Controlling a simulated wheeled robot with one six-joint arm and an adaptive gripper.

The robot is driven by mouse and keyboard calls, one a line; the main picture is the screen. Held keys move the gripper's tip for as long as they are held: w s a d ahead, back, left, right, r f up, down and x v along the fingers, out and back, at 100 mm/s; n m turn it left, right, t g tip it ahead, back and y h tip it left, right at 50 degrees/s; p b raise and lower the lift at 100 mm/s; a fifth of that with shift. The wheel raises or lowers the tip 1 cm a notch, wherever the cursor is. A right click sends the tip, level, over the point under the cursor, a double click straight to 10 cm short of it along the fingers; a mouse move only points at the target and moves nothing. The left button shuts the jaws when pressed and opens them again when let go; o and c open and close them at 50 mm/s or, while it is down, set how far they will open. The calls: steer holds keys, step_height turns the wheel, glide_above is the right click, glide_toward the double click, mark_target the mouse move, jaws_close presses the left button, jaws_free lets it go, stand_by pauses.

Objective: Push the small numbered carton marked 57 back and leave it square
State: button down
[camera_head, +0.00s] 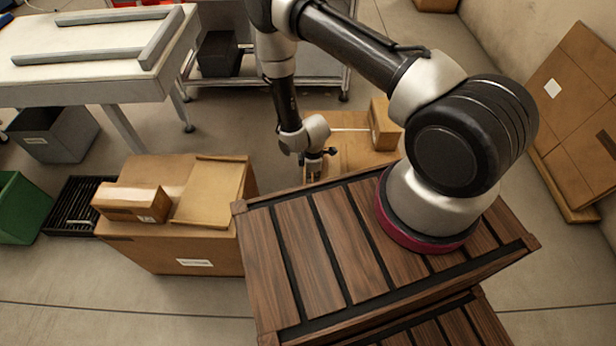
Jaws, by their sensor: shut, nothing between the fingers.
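A small carton (131,203) with a small label low on its front sits at the left of the top of a large cardboard box (190,255). A second small carton (383,126) stands upright at the right on another cardboard box (350,152) behind my arm's base. No number can be read on either, so I cannot tell which is marked 57. My gripper (313,175) is shut and empty. It points down near the left part of the rear box, apart from both small cartons. Its fingertips are small and partly hidden by the slatted platform's edge.
A flat cardboard piece (210,192) lies beside the left carton. The slatted wooden platform (320,250) under my arm fills the front. A white table (80,75), grey bin (55,135), green bin (22,205) and black crate (82,205) are at left. Large flat cartons (575,110) lean at right.

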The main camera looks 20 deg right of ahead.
mark_target(336, 166)
steer(key=s+d, duration=0.1)
steer(key=d, duration=0.4)
steer(key=s+d, duration=0.2)
steer(key=d, duration=0.4)
steer(key=s+d, duration=0.1)
steer(key=d, duration=0.4)
steer(key=shift+s+d, duration=0.15)
steer(key=shift+d, duration=0.05)
steer(key=shift+a, duration=0.15)
steer(key=a, duration=0.2)
steer(key=w+a+r, duration=0.1)
steer(key=shift+w+a, duration=0.1)
steer(key=shift+a, duration=0.3)
step_height(336, 166, up, 9)
steer(key=shift+d, duration=0.15)
